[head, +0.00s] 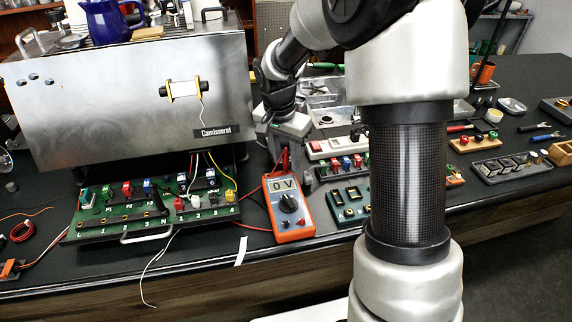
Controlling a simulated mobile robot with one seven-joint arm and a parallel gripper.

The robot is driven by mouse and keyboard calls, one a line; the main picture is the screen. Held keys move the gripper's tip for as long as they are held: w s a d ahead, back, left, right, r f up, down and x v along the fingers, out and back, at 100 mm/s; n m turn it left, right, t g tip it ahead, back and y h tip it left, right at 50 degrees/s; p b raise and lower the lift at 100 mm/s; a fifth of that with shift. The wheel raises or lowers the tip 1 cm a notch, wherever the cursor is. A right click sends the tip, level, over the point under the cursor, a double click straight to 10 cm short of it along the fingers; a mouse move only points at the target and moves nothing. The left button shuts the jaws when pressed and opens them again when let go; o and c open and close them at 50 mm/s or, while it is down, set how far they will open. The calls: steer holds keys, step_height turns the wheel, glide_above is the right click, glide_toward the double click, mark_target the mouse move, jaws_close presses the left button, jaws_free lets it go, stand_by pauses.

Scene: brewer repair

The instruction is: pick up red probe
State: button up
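The orange multimeter (290,207) lies on the black bench and its display reads 0 V. A red piece (283,161), which looks like the red probe or its lead, shows just above the meter's top edge. My gripper (289,158) points down over this spot, behind the meter. Its fingers look spread, one on each side of the red piece, with a gap between. I cannot tell whether they touch it. The red piece's full shape is partly hidden by my gripper.
The steel brewer (130,95) stands at the left, with a green terminal board (150,210) and loose wires in front. A teal fuse board (348,200) lies right of the meter. Screwdrivers, trays and small blocks fill the right side. My arm hides part of the bench.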

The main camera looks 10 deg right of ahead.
jaws_close()
